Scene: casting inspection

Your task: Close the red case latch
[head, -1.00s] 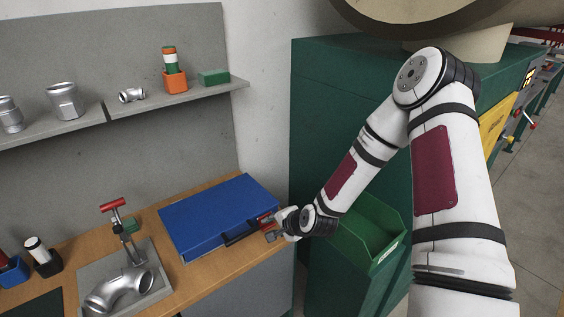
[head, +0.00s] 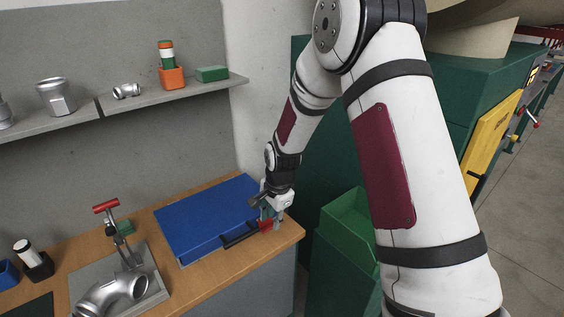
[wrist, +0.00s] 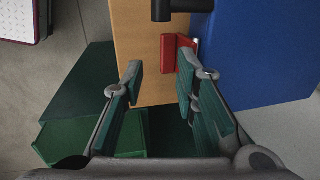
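The blue case (head: 205,215) lies flat and shut on the wooden bench, its black handle (head: 240,236) on the front side. The red latch (head: 266,226) is at the front right of the case. In the wrist view the latch (wrist: 170,52) sticks out from the edge of the blue case (wrist: 262,50) over the wood, with a small pale metal part beside it. My gripper (head: 271,214) points down at the latch. In the wrist view my gripper (wrist: 160,70) is open and empty, and the latch lies beyond its fingertips, nearer the right finger. I cannot tell whether they touch.
The wooden bench (head: 225,268) ends just right of the case. A green open bin (head: 346,225) stands right of the bench, by a dark green cabinet (head: 490,100). A fixture with a red-handled clamp (head: 106,206) and a metal pipe elbow (head: 122,290) is at left.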

